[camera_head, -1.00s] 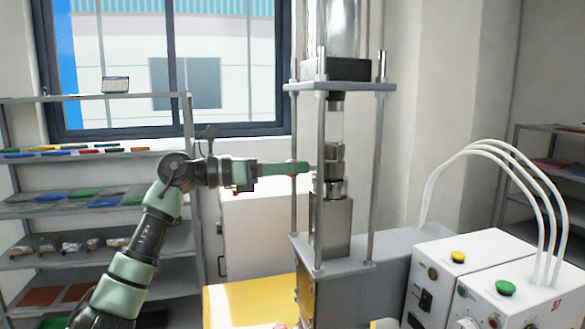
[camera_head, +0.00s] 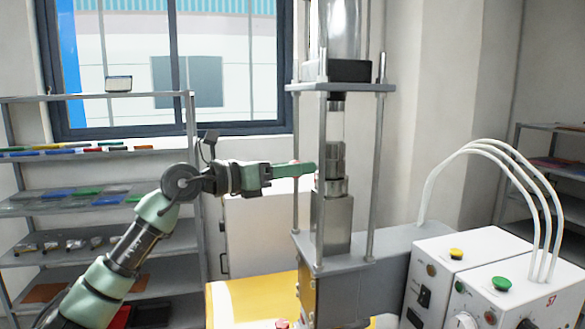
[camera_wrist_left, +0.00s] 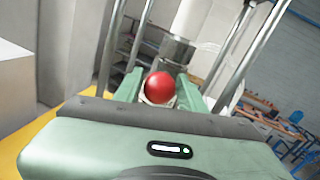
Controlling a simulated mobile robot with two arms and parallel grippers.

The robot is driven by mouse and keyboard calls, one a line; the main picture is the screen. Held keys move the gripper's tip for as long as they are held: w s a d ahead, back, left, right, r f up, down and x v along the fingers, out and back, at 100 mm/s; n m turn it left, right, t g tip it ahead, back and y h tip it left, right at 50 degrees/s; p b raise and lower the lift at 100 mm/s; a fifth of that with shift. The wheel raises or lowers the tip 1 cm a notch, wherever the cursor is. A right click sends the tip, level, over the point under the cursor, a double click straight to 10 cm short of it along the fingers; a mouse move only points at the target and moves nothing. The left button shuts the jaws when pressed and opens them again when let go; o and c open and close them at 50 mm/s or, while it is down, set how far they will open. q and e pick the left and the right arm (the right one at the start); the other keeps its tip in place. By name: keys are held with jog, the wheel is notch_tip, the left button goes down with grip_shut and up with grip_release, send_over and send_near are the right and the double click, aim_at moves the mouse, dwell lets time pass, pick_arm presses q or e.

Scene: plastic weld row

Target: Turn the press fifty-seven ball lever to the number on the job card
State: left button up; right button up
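My left gripper (camera_head: 315,169) reaches in from the left to the press column (camera_head: 334,160), its green fingers level and beside the column. In the left wrist view a red ball (camera_wrist_left: 159,86) sits between the two green fingers of the gripper (camera_wrist_left: 160,84). The fingers stand on either side of the ball with narrow gaps, so they look open around it. Pale material shows just under the ball. The rest of the lever and any number scale are hidden. No readable job card shows. My right gripper is out of view.
Upright steel rods (camera_head: 376,170) flank the column close to my fingers. A white control box (camera_head: 480,280) with green and yellow buttons stands at the right. A shelf rack (camera_head: 100,180) is at the left, with a small framed panel (camera_head: 118,84) on top. A yellow surface (camera_head: 250,298) lies below.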

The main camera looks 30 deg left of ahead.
pick_arm(q)
jog(key=shift+o, duration=0.8)
jog(key=shift+s+a+f, duration=0.1)
jog(key=shift+s, duration=0.05)
jog(key=b+v, duration=0.4)
jog(key=v, duration=0.3)
jog(key=shift+b, duration=0.35)
jog(key=shift+s+a, duration=0.1)
jog(key=shift+s, duration=0.05)
